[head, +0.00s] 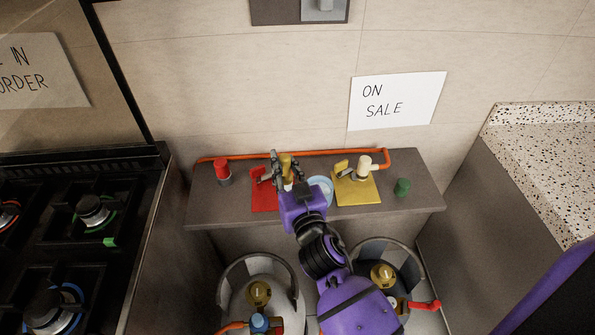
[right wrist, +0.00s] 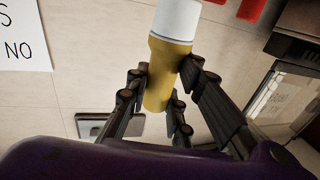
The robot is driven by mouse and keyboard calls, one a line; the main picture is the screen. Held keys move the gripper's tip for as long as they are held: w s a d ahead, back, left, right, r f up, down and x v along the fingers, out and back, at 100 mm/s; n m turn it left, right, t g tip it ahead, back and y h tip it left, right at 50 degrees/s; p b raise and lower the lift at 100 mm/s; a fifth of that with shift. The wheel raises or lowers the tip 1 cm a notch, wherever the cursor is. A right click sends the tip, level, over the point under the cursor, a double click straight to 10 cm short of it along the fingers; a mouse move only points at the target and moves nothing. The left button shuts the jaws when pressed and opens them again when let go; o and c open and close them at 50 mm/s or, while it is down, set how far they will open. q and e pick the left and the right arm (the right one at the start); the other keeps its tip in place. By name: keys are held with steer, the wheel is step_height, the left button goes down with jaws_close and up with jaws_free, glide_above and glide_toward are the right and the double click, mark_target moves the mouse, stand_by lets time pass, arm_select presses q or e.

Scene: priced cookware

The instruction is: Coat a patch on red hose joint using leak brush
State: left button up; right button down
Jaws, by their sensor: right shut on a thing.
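My right gripper (head: 284,171) is over the shelf, beside the red mat (head: 264,203). It is shut on the yellow handle of the leak brush (head: 286,162). In the right wrist view the brush (right wrist: 157,85) stands between the fingers (right wrist: 158,92), its white part running out of the top edge; its tip is out of view. On the red mat a small joint with a red part (head: 258,173) shows just left of the gripper, partly hidden by the fingers. I cannot tell whether the brush touches it. My left gripper is not in view.
The shelf (head: 210,212) also holds a red-capped item (head: 222,170), a pale blue dish (head: 321,184), a yellow mat (head: 357,194) with a fitting, a white-topped item (head: 364,161) and a green piece (head: 403,187). An orange pipe (head: 340,152) runs behind. Gas cylinders stand below; a stove is left.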

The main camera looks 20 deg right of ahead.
mark_target(286, 189)
steer(key=shift+w+a+f, duration=0.2)
steer(key=shift+w+f, duration=0.1)
steer(key=shift+w, duration=0.1)
step_height(286, 189, down, 5)
steer(key=b, duration=0.3)
steer(key=shift+s+r+b, duration=0.1)
steer(key=shift+b, duration=0.25)
steer(key=shift+f+b, duration=0.5)
steer(key=shift+r, duration=0.1)
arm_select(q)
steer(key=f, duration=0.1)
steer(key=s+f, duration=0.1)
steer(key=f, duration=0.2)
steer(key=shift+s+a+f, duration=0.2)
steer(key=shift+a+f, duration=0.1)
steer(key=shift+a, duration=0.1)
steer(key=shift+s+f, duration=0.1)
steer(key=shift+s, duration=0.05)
arm_select(e)
steer(key=shift+f, duration=0.3)
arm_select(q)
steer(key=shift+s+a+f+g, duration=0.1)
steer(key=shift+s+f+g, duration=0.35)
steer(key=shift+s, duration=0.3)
